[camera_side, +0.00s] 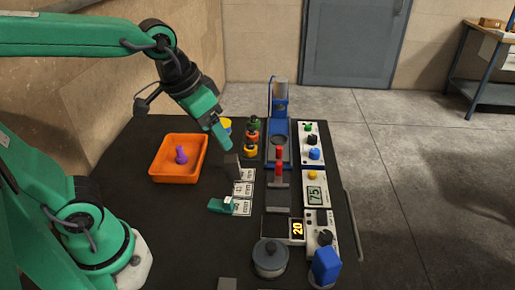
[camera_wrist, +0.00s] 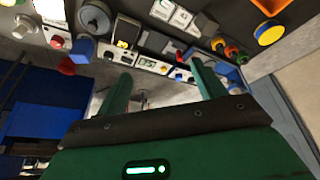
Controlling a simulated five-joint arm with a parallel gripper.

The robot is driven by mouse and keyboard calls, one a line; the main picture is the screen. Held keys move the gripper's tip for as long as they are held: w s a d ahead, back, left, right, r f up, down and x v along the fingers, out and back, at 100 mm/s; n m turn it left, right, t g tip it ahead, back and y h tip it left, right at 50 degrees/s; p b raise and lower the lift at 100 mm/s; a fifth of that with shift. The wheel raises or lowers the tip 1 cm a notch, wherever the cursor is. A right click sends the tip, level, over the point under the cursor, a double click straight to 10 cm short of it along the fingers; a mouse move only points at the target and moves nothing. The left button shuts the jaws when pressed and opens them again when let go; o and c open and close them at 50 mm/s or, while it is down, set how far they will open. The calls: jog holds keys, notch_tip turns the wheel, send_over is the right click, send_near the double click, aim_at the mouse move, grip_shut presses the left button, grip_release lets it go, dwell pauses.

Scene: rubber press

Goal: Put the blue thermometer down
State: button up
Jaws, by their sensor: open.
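A blue block-like piece (camera_side: 326,265) stands at the front right corner of the dark table, next to a black knob. It may be the thermometer, but its shape is too small to be sure. A blue piece also shows at the upper left of the wrist view (camera_wrist: 82,48). My gripper (camera_side: 220,138) is above the middle left of the table, well apart from the blue piece. In the wrist view its two green fingers (camera_wrist: 163,64) are spread, and nothing shows between them.
An orange tray (camera_side: 160,177) with a purple piece (camera_side: 181,155) stands at left. White labelled cards (camera_side: 243,189) and a teal piece (camera_side: 222,205) lie mid-table. Control panels (camera_side: 314,190), a blue press (camera_side: 279,105) and a grey pot (camera_side: 269,259) crowd the right side.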

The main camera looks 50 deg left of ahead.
jog(key=s+a+f+n+t, duration=0.1)
jog(key=s+a, duration=0.4)
jog(key=shift+y, duration=0.4)
